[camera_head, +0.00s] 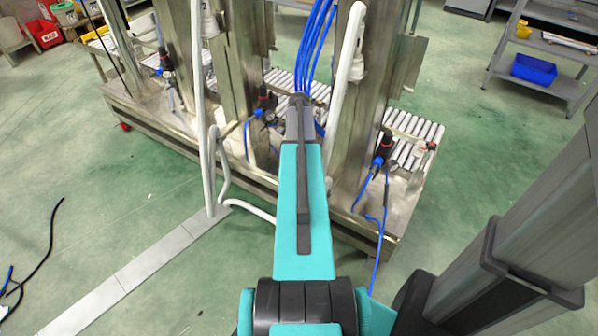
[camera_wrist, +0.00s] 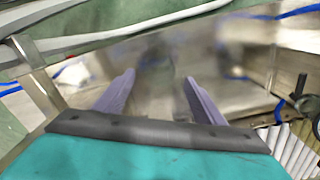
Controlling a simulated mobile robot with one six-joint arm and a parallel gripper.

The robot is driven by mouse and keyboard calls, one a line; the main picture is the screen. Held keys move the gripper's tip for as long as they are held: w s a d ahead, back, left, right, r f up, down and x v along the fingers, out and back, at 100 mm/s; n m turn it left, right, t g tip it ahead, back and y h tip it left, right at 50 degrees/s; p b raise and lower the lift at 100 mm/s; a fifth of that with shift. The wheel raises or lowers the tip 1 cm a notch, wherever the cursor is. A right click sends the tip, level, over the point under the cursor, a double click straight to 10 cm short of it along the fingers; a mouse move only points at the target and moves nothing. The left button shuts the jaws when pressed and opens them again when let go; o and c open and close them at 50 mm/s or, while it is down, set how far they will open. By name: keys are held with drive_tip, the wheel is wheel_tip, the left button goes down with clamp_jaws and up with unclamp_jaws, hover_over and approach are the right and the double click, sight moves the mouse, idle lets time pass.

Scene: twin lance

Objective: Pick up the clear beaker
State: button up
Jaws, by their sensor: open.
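My gripper (camera_wrist: 159,77) shows in the wrist view as two pale purple fingers, spread apart and open. A faint, blurred, see-through shape, possibly the clear beaker (camera_wrist: 157,62), shows between and beyond the fingertips against shiny metal. Its edges are too faint to tell its outline or whether the fingers reach around it. No finger is seen to touch it. In the head view my teal arm reaches forward to the metal machine, and I cannot make out the beaker or the fingers there.
The steel machine frame (camera_head: 240,178) has upright columns, white roller conveyors (camera_head: 415,128), blue hoses and white pipes close around my arm. Grey shelving (camera_head: 545,45) with a blue bin (camera_head: 533,69) stands at the back right. Green floor is open at the left, with black cable (camera_head: 52,235).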

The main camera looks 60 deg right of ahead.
drive_tip(key=shift+f, duration=0.45)
drive_tip(key=shift+a+f+b, duration=0.15)
drive_tip(key=shift+f+b, duration=0.5)
drive_tip(key=shift+f, duration=1.95)
drive_tip(key=shift+c, duration=0.5)
drive_tip(key=c, duration=1)
